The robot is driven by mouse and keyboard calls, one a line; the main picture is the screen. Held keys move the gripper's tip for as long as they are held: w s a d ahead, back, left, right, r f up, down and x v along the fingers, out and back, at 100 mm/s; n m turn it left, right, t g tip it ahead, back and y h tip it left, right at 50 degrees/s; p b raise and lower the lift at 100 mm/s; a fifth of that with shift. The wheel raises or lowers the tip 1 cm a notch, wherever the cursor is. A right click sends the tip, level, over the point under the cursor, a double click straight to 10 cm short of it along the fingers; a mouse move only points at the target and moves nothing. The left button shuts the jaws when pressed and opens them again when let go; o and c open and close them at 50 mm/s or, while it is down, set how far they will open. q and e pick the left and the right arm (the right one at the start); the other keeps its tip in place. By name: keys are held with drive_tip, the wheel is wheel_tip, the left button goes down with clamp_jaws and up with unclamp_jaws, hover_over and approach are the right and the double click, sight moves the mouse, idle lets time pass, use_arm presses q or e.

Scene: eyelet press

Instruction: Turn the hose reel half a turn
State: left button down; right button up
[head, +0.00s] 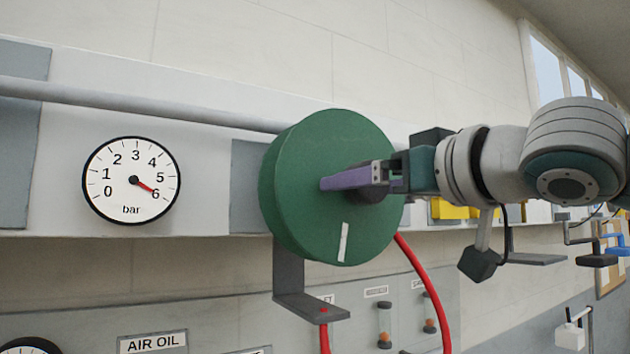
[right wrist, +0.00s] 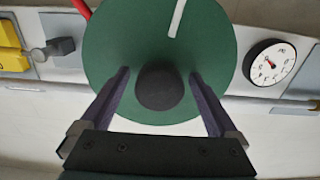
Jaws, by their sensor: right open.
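The hose reel is a green drum (head: 300,200) on the wall, with a white stripe low on its face, slightly right of centre. In the right wrist view the drum (right wrist: 215,45) fills the middle, with a dark round hub (right wrist: 160,87) at its centre. My right gripper (head: 325,184) comes in from the right in front of the drum face. In the right wrist view its purple fingers (right wrist: 159,72) are apart on either side of the hub, with gaps between them and it. In the head view the fingers partly hide the hub. My left gripper is not in view.
A pressure gauge (head: 131,180) sits left of the reel, its needle near 6 bar. A grey pipe (head: 140,103) runs along the wall. A grey bracket (head: 298,295) is under the reel, and a red hose (head: 425,275) hangs at its right. Yellow parts (right wrist: 10,45) show beside the reel.

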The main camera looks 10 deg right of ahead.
clamp_jaws()
idle(0.8)
